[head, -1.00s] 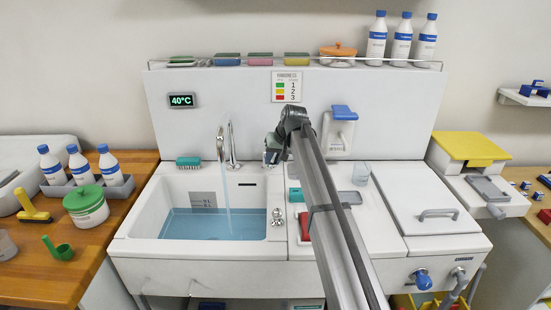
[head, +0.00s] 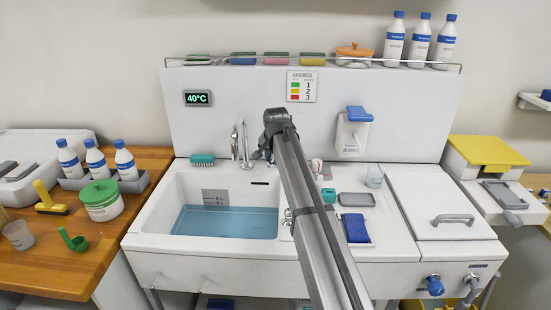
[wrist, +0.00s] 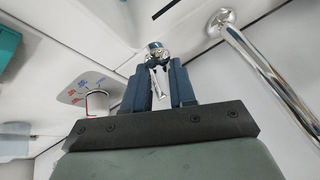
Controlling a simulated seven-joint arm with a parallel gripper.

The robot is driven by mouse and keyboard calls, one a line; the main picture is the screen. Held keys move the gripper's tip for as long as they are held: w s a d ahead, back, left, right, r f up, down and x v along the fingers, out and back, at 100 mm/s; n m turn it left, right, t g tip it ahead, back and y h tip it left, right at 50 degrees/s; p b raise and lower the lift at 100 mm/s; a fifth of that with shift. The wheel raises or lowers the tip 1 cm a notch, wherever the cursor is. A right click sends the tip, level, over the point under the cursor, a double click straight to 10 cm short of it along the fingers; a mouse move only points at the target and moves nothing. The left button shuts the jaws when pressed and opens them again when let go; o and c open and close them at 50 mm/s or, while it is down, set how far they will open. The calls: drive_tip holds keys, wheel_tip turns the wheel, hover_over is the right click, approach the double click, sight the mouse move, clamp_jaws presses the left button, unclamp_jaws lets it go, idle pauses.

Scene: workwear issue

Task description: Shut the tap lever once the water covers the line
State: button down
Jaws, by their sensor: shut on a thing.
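The white basin (head: 160,215) holds blue water (head: 232,224). A grey marking plate (head: 215,196) is on its back wall; the water's edge lies at its lower part, and its fine lines are too small to read. The chrome tap (head: 245,150) stands behind the basin, with no stream visible below it. My gripper (head: 262,150) is just right of the tap, partly hidden by my arm. In the wrist view, my gripper (wrist: 160,88) has its blue fingers shut on the small chrome tap lever (wrist: 157,72). The tap's pipe (wrist: 265,70) is to the right.
A red-marked white knob (head: 317,165) stands right of my gripper. A teal brush (head: 202,159) lies on the basin's back rim. A blue pad (head: 355,228) and a glass (head: 374,176) are on the right counter. A white soap dispenser (head: 352,135) hangs behind.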

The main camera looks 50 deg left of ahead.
drive_tip(key=shift+s+f, duration=0.15)
drive_tip(key=shift+s, duration=0.15)
drive_tip(key=c, duration=1.2)
unclamp_jaws()
drive_tip(key=shift+o, duration=0.7)
drive_tip(key=shift+w, duration=0.1)
drive_tip(key=v, duration=1.4)
